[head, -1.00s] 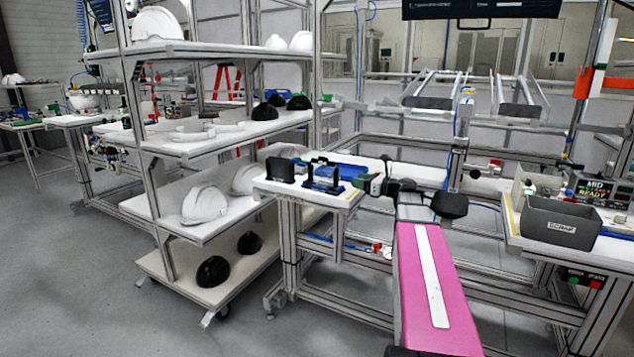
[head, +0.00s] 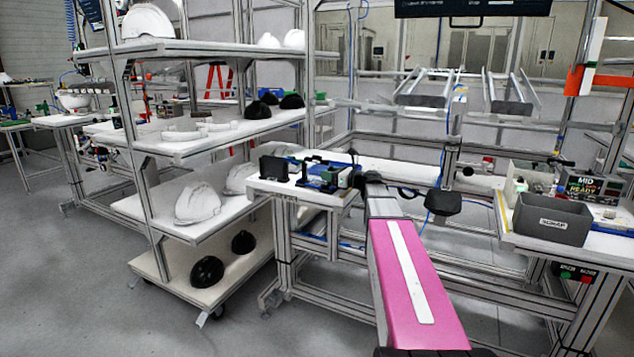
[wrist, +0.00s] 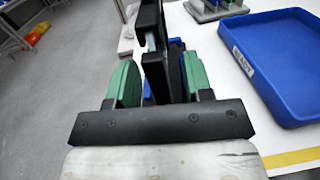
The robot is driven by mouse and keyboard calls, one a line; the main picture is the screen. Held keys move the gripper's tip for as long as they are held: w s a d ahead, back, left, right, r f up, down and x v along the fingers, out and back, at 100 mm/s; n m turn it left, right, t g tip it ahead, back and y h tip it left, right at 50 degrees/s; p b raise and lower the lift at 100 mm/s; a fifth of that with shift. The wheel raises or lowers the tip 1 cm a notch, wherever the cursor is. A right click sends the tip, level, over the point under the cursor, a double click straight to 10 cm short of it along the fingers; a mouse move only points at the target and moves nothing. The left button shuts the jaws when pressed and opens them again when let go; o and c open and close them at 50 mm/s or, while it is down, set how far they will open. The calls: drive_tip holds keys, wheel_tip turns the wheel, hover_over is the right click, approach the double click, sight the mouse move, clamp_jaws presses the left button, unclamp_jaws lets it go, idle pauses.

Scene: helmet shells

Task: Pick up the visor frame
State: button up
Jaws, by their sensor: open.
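A black upright part (wrist: 153,45), which I take to be the visor frame, stands between my gripper's two green fingers in the wrist view. Blue shows below and behind it. My gripper (wrist: 160,85) is open, with a finger on each side of the part; I cannot tell whether either touches it. In the head view my gripper (head: 342,178) is over the white bench (head: 300,193), just right of a blue fixture with black uprights (head: 318,172). The lower end of the part is hidden by my gripper.
A blue tray marked READY (wrist: 275,60) lies close on the right in the wrist view. A black upright block (head: 273,168) stands at the bench's left end. A shelf rack with helmet shells (head: 197,204) is to the left. A grey bin (head: 552,218) stands at right.

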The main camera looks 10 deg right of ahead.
drive_tip(key=shift+w+a, duration=0.25)
clamp_jaws()
drive_tip(key=shift+r, duration=0.1)
